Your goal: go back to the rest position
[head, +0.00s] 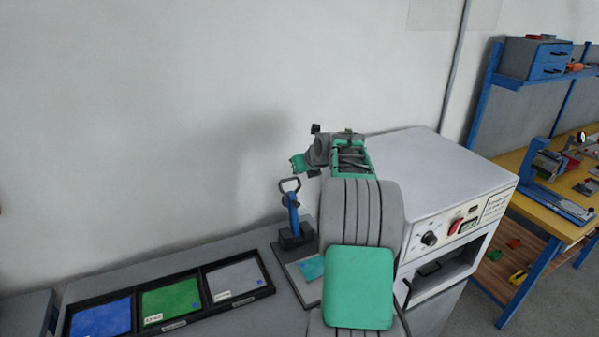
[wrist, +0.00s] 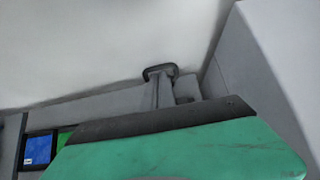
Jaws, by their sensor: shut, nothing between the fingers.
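My gripper (head: 299,163) shows small in the head view, at the far end of my raised arm. It is shut and empty, pointing left, in the air above the hand press (head: 293,225) with its blue lever and dark loop handle. My arm hides part of the press base and the left side of the white oven-like machine (head: 430,175). In the wrist view a large green and dark part of my own body fills the bottom. Behind it the press handle (wrist: 160,75) rises, and its lower part is hidden.
A black tray (head: 190,325) with blue, green and grey compartments lies on the grey bench at lower left. A yellow-topped workbench (head: 548,207) with a blue frame stands at right. The wall is behind, and the air left of my gripper is clear.

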